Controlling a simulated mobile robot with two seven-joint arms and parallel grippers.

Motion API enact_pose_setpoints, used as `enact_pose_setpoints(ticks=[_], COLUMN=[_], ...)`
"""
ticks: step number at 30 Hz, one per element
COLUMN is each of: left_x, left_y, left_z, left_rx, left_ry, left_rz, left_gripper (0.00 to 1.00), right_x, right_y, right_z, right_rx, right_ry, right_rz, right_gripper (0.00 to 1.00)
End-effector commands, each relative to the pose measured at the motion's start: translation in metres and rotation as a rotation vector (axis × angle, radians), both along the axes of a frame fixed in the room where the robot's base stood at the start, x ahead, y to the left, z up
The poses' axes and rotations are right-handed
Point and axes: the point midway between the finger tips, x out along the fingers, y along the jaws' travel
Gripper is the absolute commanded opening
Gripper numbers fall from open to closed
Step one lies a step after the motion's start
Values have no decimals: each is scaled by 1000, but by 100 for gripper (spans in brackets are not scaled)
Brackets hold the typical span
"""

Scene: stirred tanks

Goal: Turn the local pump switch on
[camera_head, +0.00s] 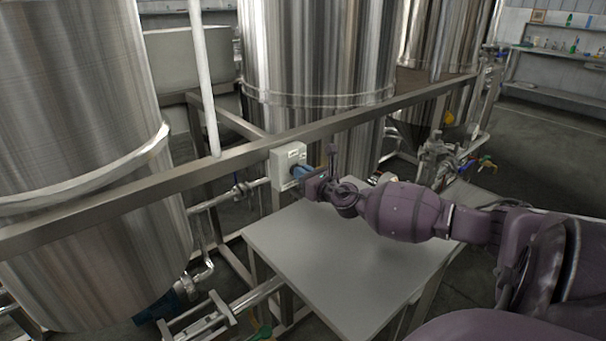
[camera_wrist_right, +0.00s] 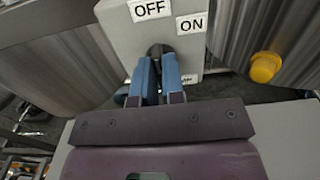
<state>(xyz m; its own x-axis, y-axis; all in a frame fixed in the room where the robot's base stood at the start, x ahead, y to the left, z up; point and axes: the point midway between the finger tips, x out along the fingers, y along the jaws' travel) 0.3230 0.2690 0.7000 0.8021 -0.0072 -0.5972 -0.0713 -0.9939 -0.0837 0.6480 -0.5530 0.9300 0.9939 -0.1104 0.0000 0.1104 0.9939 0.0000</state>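The local pump switch is a pale grey box (camera_head: 287,165) mounted on the metal rail, facing the table. In the right wrist view the box (camera_wrist_right: 122,33) carries an OFF label (camera_wrist_right: 151,9) and an ON label (camera_wrist_right: 191,23). Below the labels is a dark switch knob (camera_wrist_right: 158,49), mostly hidden by my fingers. My right gripper (camera_head: 302,171) is at the front of the box. Its two blue fingers (camera_wrist_right: 158,72) are close together with the knob between their tips. Which label the knob points to cannot be told. My left gripper is not in view.
A grey table (camera_head: 320,255) stands below my right arm, with its top clear. Large steel tanks (camera_head: 315,60) stand behind the rail (camera_head: 130,196). Pipes and valves (camera_head: 437,160) are beyond the table. A yellow knob (camera_wrist_right: 265,67) is right of the box.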

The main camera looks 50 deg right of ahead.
Motion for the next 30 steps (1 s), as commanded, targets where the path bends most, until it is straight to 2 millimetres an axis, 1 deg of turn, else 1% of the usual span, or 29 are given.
enact_pose_setpoints(ticks=[2, 8, 14, 20, 30], left_x=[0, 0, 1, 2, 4], left_y=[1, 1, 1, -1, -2], left_z=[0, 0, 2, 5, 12], left_rx=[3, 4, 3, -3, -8], left_ry=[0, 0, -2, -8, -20], left_rz=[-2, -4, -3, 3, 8], left_gripper=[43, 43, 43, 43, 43], right_x=[0, 0, 0, 0, 0], right_y=[0, 0, 0, -1, -2], right_z=[0, 0, 0, 0, 1], right_rx=[0, 3, 48, 164, 472], right_ry=[0, 0, -6, -20, -56], right_rz=[0, 0, -1, -2, -2], right_gripper=[0, 0, 0, 0, 0])
